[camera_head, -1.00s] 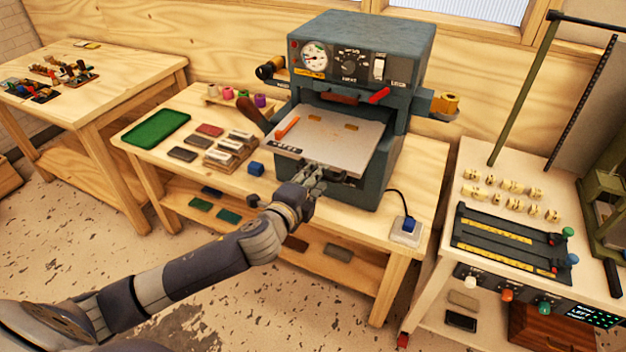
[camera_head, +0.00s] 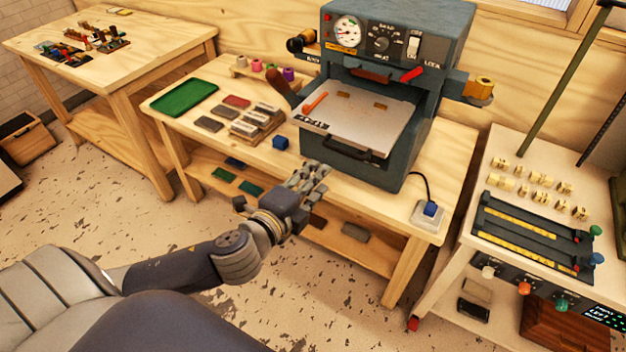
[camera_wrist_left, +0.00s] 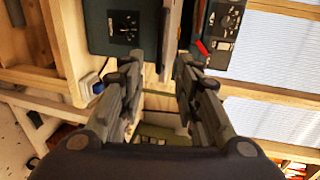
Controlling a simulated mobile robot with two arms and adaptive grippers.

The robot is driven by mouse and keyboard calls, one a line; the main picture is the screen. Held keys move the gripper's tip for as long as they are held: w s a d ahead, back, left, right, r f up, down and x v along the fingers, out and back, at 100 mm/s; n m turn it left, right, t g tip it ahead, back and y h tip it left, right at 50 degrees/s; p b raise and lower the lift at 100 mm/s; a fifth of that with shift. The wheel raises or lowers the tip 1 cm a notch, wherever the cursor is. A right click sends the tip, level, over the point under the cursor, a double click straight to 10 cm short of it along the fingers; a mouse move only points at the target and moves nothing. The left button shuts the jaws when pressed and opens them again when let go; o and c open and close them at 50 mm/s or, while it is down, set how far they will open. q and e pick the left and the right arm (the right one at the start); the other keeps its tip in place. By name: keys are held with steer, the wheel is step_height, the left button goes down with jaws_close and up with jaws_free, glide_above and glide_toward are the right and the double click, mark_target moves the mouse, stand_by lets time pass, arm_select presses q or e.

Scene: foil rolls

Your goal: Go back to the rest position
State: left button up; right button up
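My left gripper (camera_head: 311,178) is in front of the table's front edge, just short of the press's pulled-out plate. It is apart from the plate and its black handle. In the left wrist view its two fingers (camera_wrist_left: 158,80) stand apart with nothing between them. The grey-blue press (camera_head: 400,80) stands on the middle table with its light plate (camera_head: 365,118) sticking out toward me. A red-orange piece (camera_head: 315,103) lies on the plate's left side. My right gripper does not show.
A white bench (camera_head: 520,215) stands at the right, another wooden table (camera_head: 130,50) at the left. Floor in front is open.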

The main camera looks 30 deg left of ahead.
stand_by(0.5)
arm_select(q)
steer(key=s+a+f+n+g+y+b, duration=0.1)
steer(key=s+a+f+n+g, duration=0.15)
steer(key=f, duration=1.05)
steer(key=s+a+f+n+g, duration=0.1)
steer(key=a+f+n+g, duration=0.2)
steer(key=f, duration=0.9)
steer(key=s+a+f+n+g+y+b, duration=0.15)
steer(key=a+f, duration=0.25)
steer(key=f, duration=0.9)
steer(key=s+d+f+n+g, duration=0.3)
steer(key=s+f+n+g, duration=0.15)
steer(key=s+f, duration=1.25)
steer(key=s+d+f+n+g+h, duration=0.1)
steer(key=s+d+f+n, duration=0.1)
steer(key=s, duration=0.7)
steer(key=s+d+f+n+g+h+b, duration=0.1)
steer(key=s+d+f+n+g, duration=0.1)
steer(key=s+d+f, duration=0.3)
steer(key=s+f, duration=0.1)
steer(key=s, duration=0.3)
steer(key=shift+f, duration=0.4)
